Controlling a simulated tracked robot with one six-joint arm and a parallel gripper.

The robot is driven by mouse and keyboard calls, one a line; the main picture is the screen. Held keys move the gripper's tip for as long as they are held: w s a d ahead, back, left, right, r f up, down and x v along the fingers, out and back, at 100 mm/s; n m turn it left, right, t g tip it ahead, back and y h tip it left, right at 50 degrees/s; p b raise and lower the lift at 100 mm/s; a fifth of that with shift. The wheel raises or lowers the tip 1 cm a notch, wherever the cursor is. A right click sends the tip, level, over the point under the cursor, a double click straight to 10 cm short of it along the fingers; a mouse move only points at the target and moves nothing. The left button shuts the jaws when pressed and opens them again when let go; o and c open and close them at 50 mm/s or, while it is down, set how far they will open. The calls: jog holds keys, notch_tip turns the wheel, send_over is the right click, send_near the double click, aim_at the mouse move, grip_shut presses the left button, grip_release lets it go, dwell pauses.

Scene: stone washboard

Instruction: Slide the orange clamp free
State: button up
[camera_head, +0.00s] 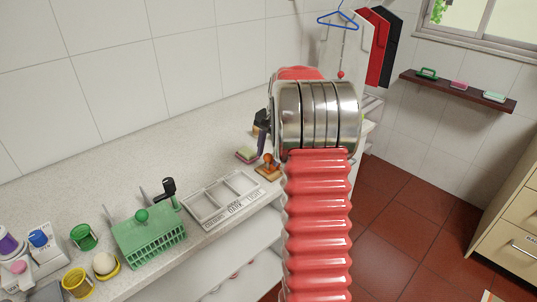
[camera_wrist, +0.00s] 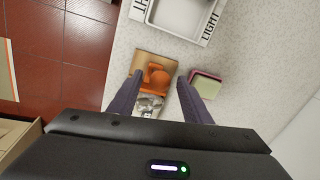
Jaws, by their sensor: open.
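The orange clamp (camera_wrist: 155,74) shows in the wrist view on a tan block (camera_wrist: 143,58), with a shiny silver piece (camera_wrist: 147,107) beside it. In the head view the orange clamp (camera_head: 269,160) is near the counter's front edge, close to my arm. My gripper (camera_wrist: 159,79) is open, its two dark fingers on either side of the clamp in the wrist view. I see no contact, and cannot tell the height gap. In the head view my arm hides much of my gripper (camera_head: 262,141).
A pink and green sponge (camera_wrist: 206,84) lies just beside the right finger. A pale sorting tray (camera_head: 224,199) marked LIGHT is next to the clamp. A green rack (camera_head: 150,238) and several containers stand farther left on the counter (camera_head: 120,170). The red floor drops off beyond the edge.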

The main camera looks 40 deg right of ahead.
jog(key=shift+c, duration=0.4)
grip_shut()
